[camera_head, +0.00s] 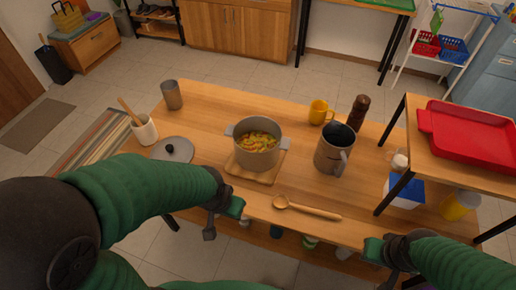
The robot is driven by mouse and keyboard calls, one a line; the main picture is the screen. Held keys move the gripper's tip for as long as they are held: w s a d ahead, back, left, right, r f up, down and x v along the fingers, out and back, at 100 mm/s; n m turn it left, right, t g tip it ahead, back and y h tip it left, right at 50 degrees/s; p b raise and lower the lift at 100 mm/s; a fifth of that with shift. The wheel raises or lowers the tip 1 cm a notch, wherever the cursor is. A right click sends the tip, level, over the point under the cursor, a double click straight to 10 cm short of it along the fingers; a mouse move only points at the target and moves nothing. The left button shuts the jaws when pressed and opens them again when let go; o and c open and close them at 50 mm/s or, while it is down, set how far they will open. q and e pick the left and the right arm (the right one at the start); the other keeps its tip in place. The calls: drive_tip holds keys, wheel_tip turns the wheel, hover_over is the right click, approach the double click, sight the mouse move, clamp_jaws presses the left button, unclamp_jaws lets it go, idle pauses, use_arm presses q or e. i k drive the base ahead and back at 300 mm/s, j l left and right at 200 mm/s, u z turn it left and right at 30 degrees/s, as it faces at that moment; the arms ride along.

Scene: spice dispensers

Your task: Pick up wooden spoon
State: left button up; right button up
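A wooden spoon (318,210) lies flat near the front edge of the wooden table (213,123). Its round bowl points left and its handle points right. My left gripper (222,220) is at the table's front edge, left of the spoon and apart from it. Its two fingers are spread with nothing between them. My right gripper (380,265) is right of and nearer than the spoon's handle end, at the front edge. Its fingers are also apart and empty.
A pot (258,158) of food stands on a wooden board behind the spoon. A grey pitcher (332,154) is right of it, a lid (172,150) left. A white cup (146,132) holds a wooden utensil. A raised shelf with a red tray (470,133) stands right.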

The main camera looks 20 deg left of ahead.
sight(280, 202)
drive_tip(key=i+l, duration=0.1)
drive_tip(key=l, duration=0.85)
drive_tip(key=i+l+u, duration=0.15)
drive_tip(key=l, duration=0.75)
